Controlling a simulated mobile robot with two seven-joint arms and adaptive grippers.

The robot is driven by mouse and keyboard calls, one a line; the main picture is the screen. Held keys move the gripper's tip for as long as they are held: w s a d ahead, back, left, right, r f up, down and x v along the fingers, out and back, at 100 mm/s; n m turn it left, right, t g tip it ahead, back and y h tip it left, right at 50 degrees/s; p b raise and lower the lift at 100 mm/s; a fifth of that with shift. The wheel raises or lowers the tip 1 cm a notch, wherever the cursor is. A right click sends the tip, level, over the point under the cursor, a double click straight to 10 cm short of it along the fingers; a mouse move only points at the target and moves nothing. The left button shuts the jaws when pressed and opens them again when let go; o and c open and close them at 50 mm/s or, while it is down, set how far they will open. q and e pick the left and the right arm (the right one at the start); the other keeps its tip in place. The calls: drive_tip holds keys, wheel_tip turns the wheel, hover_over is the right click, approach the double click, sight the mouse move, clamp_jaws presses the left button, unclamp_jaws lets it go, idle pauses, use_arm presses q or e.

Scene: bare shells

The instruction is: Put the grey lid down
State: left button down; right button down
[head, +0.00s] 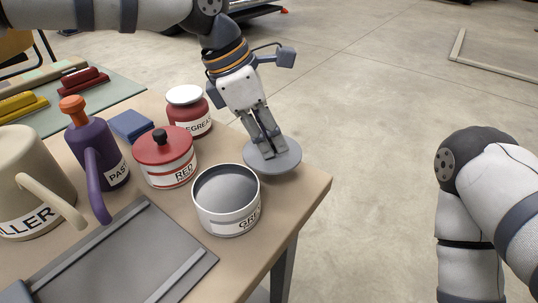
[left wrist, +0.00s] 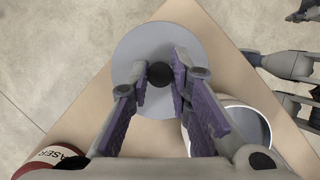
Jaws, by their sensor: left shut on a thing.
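The grey lid (head: 272,158) is a flat round disc at the table's far right corner in the head view. It also shows in the left wrist view (left wrist: 150,45), with a dark knob (left wrist: 159,73) at its middle. My left gripper (head: 268,143) is shut on the lid's knob from above. I cannot tell whether the lid touches the table top. The open grey-labelled pot (head: 227,200) stands just left of and nearer than the lid, uncovered. In the left wrist view the pot's rim (left wrist: 236,101) is at the right.
A red pot (head: 165,157) with its lid on, a degreaser jar (head: 187,110), a purple can (head: 95,150), a beige jug (head: 30,180) and a blue block (head: 132,125) crowd the left. A grey tray (head: 120,260) lies in front. The table edge (head: 310,200) is close to the lid.

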use_arm(q)
wheel_tip(320, 180, down, 4)
drive_tip(key=shift+f, duration=0.1)
drive_tip(key=shift+f, duration=0.15)
drive_tip(key=c, duration=1.5)
unclamp_jaws()
drive_tip(key=shift+o, duration=0.2)
drive_tip(key=v, duration=1.2)
drive_tip(key=shift+d, duration=0.1)
